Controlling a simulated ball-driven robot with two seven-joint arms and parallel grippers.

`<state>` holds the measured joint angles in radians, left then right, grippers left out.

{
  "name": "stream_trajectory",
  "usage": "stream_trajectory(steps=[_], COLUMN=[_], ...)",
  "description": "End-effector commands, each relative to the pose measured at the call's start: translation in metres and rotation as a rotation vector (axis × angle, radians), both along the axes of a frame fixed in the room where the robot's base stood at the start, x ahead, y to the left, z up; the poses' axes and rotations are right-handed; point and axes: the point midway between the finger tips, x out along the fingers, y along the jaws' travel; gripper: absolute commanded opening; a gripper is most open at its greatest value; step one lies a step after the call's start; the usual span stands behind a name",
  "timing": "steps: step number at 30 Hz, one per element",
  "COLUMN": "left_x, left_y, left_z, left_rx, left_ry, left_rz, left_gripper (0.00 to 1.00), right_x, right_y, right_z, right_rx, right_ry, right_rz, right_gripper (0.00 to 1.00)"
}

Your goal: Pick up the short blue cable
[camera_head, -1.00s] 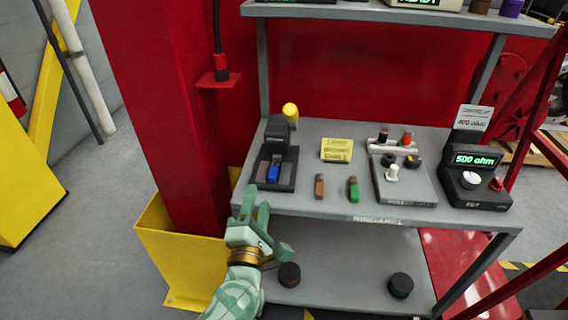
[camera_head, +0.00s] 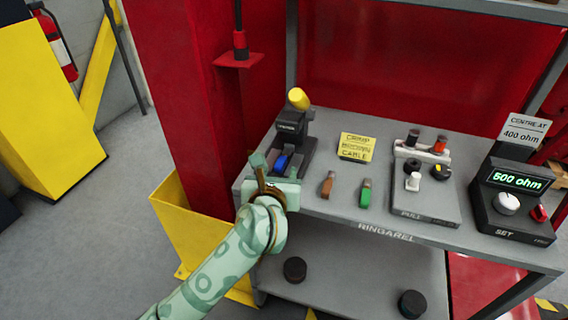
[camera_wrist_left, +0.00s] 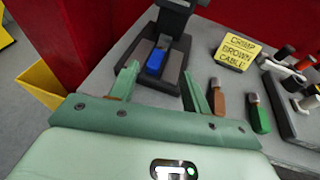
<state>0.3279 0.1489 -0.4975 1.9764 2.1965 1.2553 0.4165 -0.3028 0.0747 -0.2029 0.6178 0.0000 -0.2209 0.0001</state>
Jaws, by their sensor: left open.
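The short blue cable (camera_head: 281,163) lies in the black crimping device (camera_head: 293,139) at the left end of the grey shelf. It also shows in the left wrist view (camera_wrist_left: 155,62), ahead of the fingers and between their lines. My left gripper (camera_head: 276,169) is at the shelf's front left, close to the device. In the left wrist view its two fingers (camera_wrist_left: 158,84) are spread apart with nothing between them. The blue cable appears apart from both fingers. My right gripper is not in view.
A brown cable (camera_head: 327,184) and a green cable (camera_head: 365,193) lie to the right. A yellow card (camera_head: 357,147) reads "crimp brown cable". A pull tester (camera_head: 424,190) and a 500 ohm meter (camera_head: 512,200) stand farther right. A red column (camera_head: 190,100) rises at left.

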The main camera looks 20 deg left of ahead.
Motion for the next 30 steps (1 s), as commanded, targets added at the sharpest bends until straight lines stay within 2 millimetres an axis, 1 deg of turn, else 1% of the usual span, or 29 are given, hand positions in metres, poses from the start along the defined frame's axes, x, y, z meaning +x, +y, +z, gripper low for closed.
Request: stream_trajectory(steps=[1,3,8,12,16,19,24,25,26,27,30], left_x=[0.008,0.016,0.027,0.049,0.066,0.070,0.070,0.070,0.070,0.070,0.070], left_y=[0.001,0.003,0.005,0.010,0.013,0.013,0.013,0.013,0.013,0.013,0.013], left_z=[-0.006,-0.007,-0.010,-0.021,-0.025,-0.025,-0.023,-0.023,-0.023,-0.023,-0.023], left_rx=[0.002,0.002,0.003,0.004,0.003,0.002,0.002,0.002,0.002,0.002,0.002], left_ry=[0.000,0.001,0.000,0.001,0.001,0.000,-0.001,-0.001,-0.001,-0.001,-0.001], left_rz=[0.000,-0.001,0.000,0.001,0.000,-0.001,-0.001,-0.001,-0.001,-0.001,-0.001], left_gripper=[0.48,0.48,0.48,0.48,0.48,0.48,0.48,0.45,0.37,0.26,0.00], right_x=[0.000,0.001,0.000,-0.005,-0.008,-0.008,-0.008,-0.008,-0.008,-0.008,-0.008], right_y=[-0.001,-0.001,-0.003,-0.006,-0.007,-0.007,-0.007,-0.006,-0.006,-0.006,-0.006], right_z=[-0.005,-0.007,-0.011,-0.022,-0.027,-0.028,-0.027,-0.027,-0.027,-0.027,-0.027], right_rx=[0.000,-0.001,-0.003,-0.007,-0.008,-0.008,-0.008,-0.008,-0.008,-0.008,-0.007], right_ry=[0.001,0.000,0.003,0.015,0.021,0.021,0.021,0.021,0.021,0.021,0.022], right_rz=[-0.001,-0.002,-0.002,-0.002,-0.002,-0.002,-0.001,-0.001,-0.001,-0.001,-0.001], right_gripper=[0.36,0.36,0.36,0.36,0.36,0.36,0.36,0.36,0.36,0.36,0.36])
